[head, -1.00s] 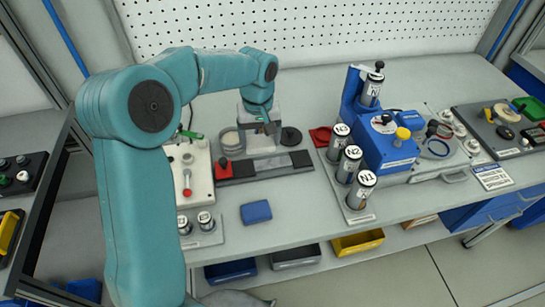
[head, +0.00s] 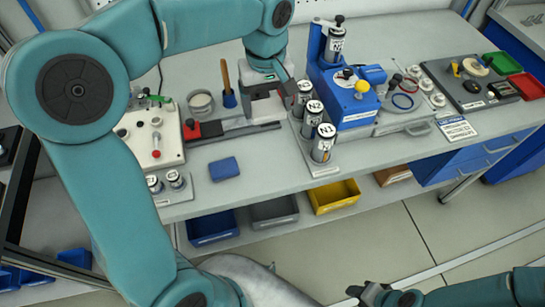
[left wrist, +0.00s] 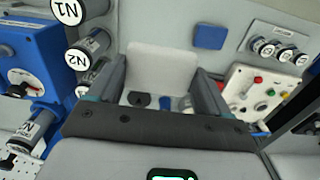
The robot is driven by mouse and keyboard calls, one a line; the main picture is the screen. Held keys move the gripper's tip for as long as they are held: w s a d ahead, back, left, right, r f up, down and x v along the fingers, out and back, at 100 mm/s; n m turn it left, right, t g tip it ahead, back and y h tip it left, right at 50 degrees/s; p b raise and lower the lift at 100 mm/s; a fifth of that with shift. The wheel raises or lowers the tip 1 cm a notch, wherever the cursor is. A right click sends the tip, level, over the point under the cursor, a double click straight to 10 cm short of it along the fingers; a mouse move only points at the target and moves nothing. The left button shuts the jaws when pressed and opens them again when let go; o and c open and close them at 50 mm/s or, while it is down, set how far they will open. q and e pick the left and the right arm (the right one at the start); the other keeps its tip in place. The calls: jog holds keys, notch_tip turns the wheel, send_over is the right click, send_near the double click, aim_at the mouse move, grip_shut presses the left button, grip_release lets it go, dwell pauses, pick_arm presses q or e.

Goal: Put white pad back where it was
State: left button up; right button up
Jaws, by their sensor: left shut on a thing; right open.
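The white pad (left wrist: 160,66) is between the two fingers of my left gripper in the left wrist view, clear of the table. My left gripper (head: 284,98) is shut on it, above the right end of a dark rail (head: 235,132) and just left of the N1 to N3 cylinders in the head view. A blue pad (head: 224,169) lies flat on the bench in front of the rail. My right gripper (head: 368,292) is open and empty, low in the head view, away from the bench.
A row of labelled cylinders (head: 323,143) and a blue machine (head: 352,100) stand close right of my left gripper. A control box (head: 153,136) is to the left. A wooden-handled brush (head: 228,84) stands behind the rail. The front bench strip is mostly clear.

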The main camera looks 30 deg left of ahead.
pick_arm(q)
send_over(267, 160)
jog(key=f, duration=1.4)
jog(key=shift+a+f, duration=0.2)
notch_tip(267, 160, down, 4)
jog(key=shift+w+d+f, duration=0.1)
jog(key=shift+f, duration=0.15)
jog(key=shift+d, duration=0.1)
jog(key=shift+f, duration=0.15)
jog(key=o, duration=0.9)
jog(key=shift+c, duration=0.2)
